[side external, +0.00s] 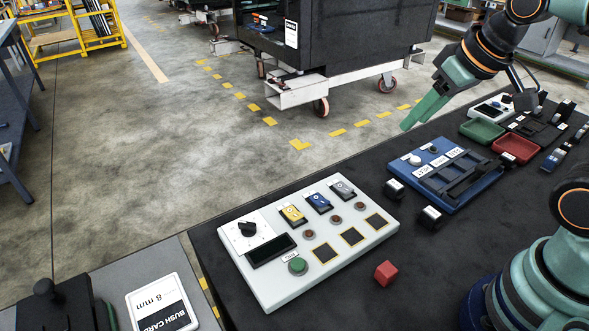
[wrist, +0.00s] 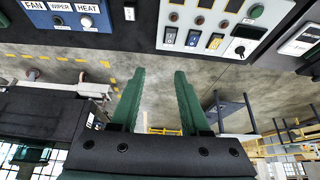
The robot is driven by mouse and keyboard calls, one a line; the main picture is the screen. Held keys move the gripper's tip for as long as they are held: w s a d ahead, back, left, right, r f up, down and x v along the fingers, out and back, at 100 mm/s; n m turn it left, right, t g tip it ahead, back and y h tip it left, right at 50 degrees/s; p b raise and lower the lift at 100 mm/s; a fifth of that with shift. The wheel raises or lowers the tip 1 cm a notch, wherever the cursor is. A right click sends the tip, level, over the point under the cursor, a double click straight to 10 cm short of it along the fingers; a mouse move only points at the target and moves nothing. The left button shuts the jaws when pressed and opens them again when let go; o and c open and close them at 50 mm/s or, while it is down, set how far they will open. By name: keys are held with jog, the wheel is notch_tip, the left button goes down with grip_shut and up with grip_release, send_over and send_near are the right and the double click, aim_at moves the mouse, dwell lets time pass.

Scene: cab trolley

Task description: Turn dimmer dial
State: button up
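The dimmer dial is a black knob (side external: 247,229) on a white scale at the left end of the white control panel (side external: 262,290). In the wrist view the dial (wrist: 240,50) is near the panel's right end, at the upper right. My gripper (side external: 406,127) is raised at the upper right of the side view, well away from the dial. Its two green fingers (wrist: 163,73) are apart with nothing between them in the wrist view. Nothing hides the dial in the side view.
The panel also has yellow, blue and grey rockers (side external: 318,203), a dark display (side external: 271,250) and a green button (side external: 298,265). A red cube (side external: 385,273) lies beside it. A blue panel (side external: 455,190) and trays stand to the right on the black table.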

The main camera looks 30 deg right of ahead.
jog(key=w+a+r+n+g, duration=0.1)
jog(key=w+a+n+g, duration=0.15)
jog(key=w+a, duration=0.35)
jog(key=n+g, duration=0.3)
jog(key=n, duration=0.3)
send_over(248, 223)
notch_tip(248, 223, down, 11)
notch_tip(248, 223, down, 11)
jog(key=shift+f, duration=0.2)
grip_shut()
